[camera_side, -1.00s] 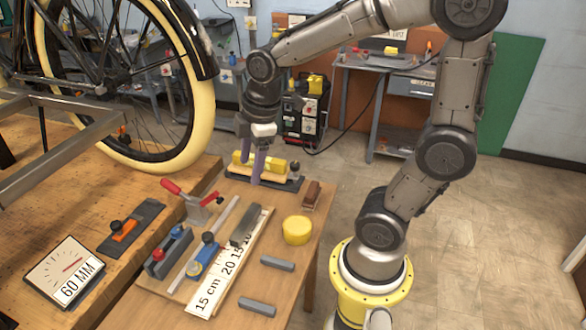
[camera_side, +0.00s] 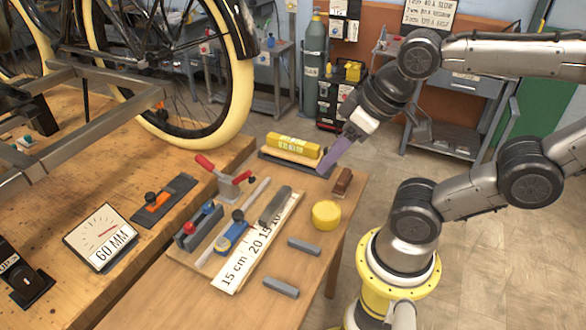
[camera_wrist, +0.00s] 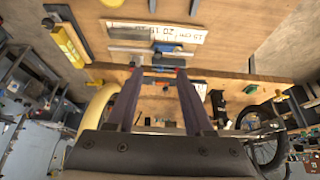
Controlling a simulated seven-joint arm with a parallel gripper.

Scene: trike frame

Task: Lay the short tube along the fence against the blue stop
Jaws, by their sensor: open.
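Two short grey tubes lie on the bench board in the side view, one nearer the yellow disc (camera_side: 304,246) and one closer to the front (camera_side: 281,287). I cannot tell which is the shorter. A long pale strip (camera_side: 245,212), apparently the fence, lies beside the white ruler (camera_side: 238,271). The blue stop (camera_side: 232,236) with a dark knob sits at the strip. A darker grey bar (camera_side: 275,205) lies on the ruler's far part. My gripper (camera_side: 326,172) is open and empty, tilted above the far right of the bench; it also shows in the wrist view (camera_wrist: 160,72).
A brown block (camera_side: 342,180) and yellow disc (camera_side: 326,214) stand to the right. A red-handled clamp (camera_side: 222,175) and a dark block (camera_side: 198,225) stand left. A 60 MM gauge (camera_side: 102,238) lies farther left.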

